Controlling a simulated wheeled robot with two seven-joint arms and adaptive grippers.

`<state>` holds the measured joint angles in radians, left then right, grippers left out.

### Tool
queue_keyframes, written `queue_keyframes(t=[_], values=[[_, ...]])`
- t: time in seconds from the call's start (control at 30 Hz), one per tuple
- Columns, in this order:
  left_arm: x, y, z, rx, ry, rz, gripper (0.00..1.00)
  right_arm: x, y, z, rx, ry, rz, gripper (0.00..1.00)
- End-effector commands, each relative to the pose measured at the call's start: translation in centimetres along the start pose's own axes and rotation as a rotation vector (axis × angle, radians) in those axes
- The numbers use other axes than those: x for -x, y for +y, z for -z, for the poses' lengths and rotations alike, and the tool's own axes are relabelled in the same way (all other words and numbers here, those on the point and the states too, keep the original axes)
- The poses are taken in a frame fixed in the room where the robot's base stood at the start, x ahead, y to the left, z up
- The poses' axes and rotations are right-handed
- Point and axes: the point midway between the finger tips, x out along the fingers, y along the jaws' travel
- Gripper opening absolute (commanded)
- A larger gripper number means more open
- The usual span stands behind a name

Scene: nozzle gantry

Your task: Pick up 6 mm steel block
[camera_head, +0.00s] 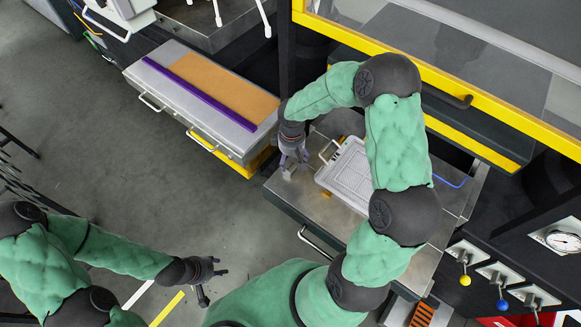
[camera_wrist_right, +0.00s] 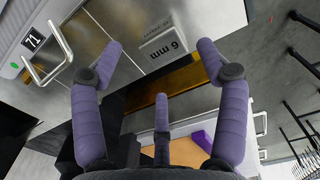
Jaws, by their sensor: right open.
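The 6 mm steel block (camera_wrist_right: 163,44) shows in the right wrist view as a light grey piece with an upside-down "6 mm" marking, on the steel table top near its edge. In the head view the block (camera_head: 289,171) is small and partly hidden by my right gripper. My right gripper (camera_head: 296,158) is above the table's left corner, close to the block. In the right wrist view my right gripper (camera_wrist_right: 160,72) has its purple fingers spread, with the block beyond the fingertips and nothing between them. My left gripper (camera_head: 214,284) is low at the left over the floor, fingers apart and empty.
A grey tray (camera_head: 327,181) with a handle sits right beside the block; its "71" label (camera_wrist_right: 33,40) shows in the wrist view. A drawer cabinet (camera_head: 185,108) with a purple bar (camera_head: 200,92) stands at left. A yellow-framed gantry (camera_head: 450,55) rises behind.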

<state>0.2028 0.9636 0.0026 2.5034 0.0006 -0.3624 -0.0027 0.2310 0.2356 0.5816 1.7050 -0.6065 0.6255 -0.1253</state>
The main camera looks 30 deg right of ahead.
Motion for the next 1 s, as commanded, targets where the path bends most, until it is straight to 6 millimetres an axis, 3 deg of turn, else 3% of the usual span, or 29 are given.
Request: queue_keyframes(t=[0.17, 0.43, 0.77, 1.0], values=[[0.2, 0.1, 0.0, 0.000, 0.000, 0.000, 0.40, -1.2, -0.2, 0.0, 0.002, -0.004, 0.002, 0.74], [0.7, 0.3, 0.0, 0.000, 0.000, 0.000, 0.40, -4.8, -0.3, 0.2, 0.000, -0.002, 0.001, 0.74], [0.7, 0.3, 0.0, 0.000, 0.000, 0.000, 0.40, -5.5, -0.3, 0.2, 0.000, 0.000, 0.000, 0.74], [0.7, 0.3, 0.0, 0.000, 0.000, 0.000, 0.40, -5.5, -0.3, 0.2, 0.000, 0.000, 0.000, 0.10]])
